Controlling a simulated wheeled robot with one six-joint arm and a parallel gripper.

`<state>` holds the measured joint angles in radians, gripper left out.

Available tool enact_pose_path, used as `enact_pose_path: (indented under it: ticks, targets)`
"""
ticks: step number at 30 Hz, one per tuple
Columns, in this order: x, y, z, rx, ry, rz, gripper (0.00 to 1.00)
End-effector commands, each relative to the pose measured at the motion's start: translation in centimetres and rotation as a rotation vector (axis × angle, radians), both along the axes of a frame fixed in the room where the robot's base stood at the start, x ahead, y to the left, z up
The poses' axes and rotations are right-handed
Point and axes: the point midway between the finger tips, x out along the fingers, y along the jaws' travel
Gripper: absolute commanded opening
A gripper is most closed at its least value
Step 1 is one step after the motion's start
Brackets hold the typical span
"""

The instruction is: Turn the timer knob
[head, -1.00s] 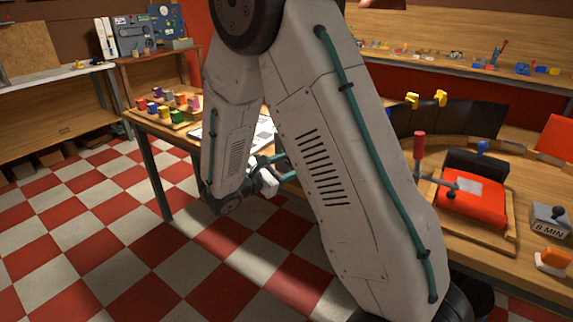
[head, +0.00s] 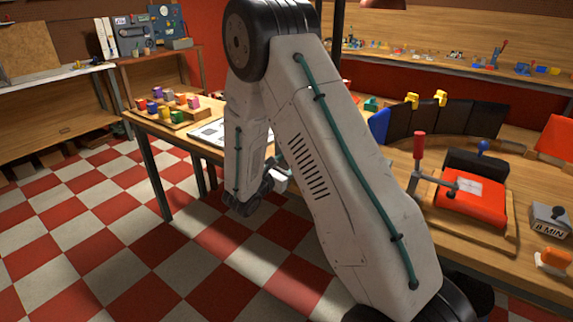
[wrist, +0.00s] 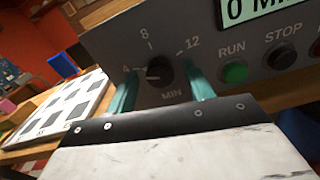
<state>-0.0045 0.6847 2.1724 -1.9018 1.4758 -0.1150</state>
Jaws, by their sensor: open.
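The timer knob (wrist: 160,71) is a round black dial with a white pointer mark on a dark grey panel, in the wrist view. The scale around it reads 4, 8 and 12, with MIN below. The pointer mark is on the left side, toward the 4. My gripper (wrist: 161,84) is open, its teal fingers to the left and right of the knob. I cannot tell whether they touch it. The display (wrist: 262,8) above right starts with 0 and is cut off. In the head view my arm hides the knob, and only part of my gripper (head: 279,164) shows.
Right of the knob are a green RUN button (wrist: 235,72) and a black STOP button (wrist: 285,59). A white sheet with dark squares (wrist: 62,108) lies to the left. In the head view, a grey box marked 8 MIN (head: 549,220) and a red block (head: 470,203) stand at right.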

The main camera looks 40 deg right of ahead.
Motion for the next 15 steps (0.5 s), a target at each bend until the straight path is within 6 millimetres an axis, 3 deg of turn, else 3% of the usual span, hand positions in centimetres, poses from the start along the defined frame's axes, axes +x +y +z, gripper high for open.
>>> enact_pose_path:
  ticks: [6,11,15]
  targets:
    - [0.01,-0.02,0.01,0.0,0.0,0.0,0.49]
    - [0.0,-0.01,0.02,0.0,0.0,0.0,0.07]
    - [0.0,0.0,0.02,0.0,-0.001,0.0,0.07]
